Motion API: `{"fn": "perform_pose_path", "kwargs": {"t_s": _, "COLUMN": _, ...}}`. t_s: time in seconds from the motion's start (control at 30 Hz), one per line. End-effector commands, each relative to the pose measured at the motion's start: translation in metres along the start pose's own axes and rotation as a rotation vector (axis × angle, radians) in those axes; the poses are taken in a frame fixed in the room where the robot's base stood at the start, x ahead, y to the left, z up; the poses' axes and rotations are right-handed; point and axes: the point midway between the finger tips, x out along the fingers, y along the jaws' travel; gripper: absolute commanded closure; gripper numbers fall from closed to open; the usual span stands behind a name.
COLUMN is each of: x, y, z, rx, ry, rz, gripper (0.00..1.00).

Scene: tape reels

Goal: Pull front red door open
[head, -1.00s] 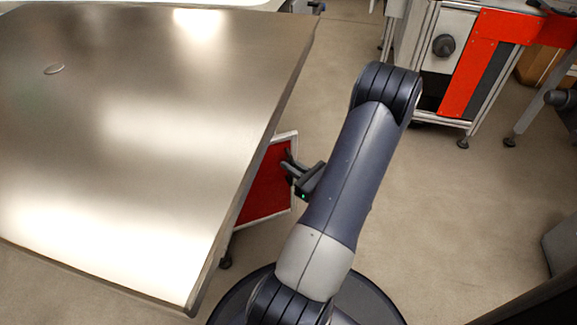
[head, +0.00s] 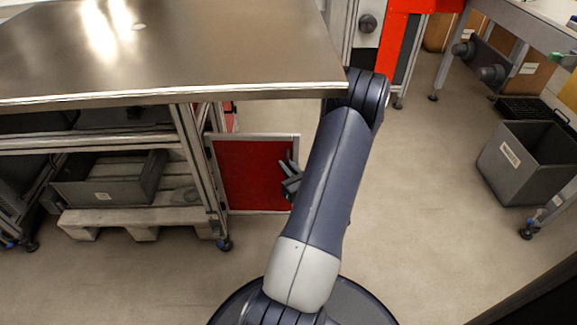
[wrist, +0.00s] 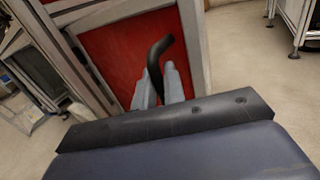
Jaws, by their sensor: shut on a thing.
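The red door (head: 248,176) with its pale metal frame stands under the table's right end, beside the table leg, in the head view. It also fills the upper middle of the wrist view (wrist: 110,58). A black curved handle (wrist: 157,55) is on the door near its right frame edge. My gripper (wrist: 160,82) is shut on the handle, with its two grey fingers on either side of it. In the head view my gripper (head: 289,178) is at the door's right side, partly hidden by my arm. Whether the door is ajar at its hinge side is hard to tell.
The steel-topped table (head: 220,50) overhangs the door. A grey bin (head: 110,180) sits on a pallet (head: 135,218) under it. A grey crate (head: 530,160) stands at right. Floor right of my arm is clear.

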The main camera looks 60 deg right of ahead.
Motion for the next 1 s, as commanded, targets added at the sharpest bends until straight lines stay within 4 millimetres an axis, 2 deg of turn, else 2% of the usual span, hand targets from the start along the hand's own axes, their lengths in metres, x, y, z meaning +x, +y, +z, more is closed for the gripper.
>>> {"fn": "perform_pose_path", "kwargs": {"t_s": 0.1, "x": -0.0013, "y": 0.0054, "z": -0.0007, "rx": 0.001, "ry": 0.001, "rz": -0.018, "gripper": 1.00}}
{"fn": "perform_pose_path", "kwargs": {"t_s": 0.6, "x": -0.0023, "y": 0.0072, "z": -0.0001, "rx": -0.001, "ry": 0.001, "rz": -0.035, "gripper": 1.00}}
{"fn": "perform_pose_path", "kwargs": {"t_s": 0.63, "x": -0.0023, "y": 0.0072, "z": -0.0001, "rx": -0.001, "ry": 0.001, "rz": -0.035, "gripper": 0.89}}
{"fn": "perform_pose_path", "kwargs": {"t_s": 0.8, "x": -0.0025, "y": 0.0065, "z": -0.0001, "rx": 0.000, "ry": 0.001, "rz": -0.037, "gripper": 0.75}}
{"fn": "perform_pose_path", "kwargs": {"t_s": 1.0, "x": -0.0028, "y": 0.0055, "z": 0.0000, "rx": 0.000, "ry": 0.000, "rz": -0.040, "gripper": 0.74}}
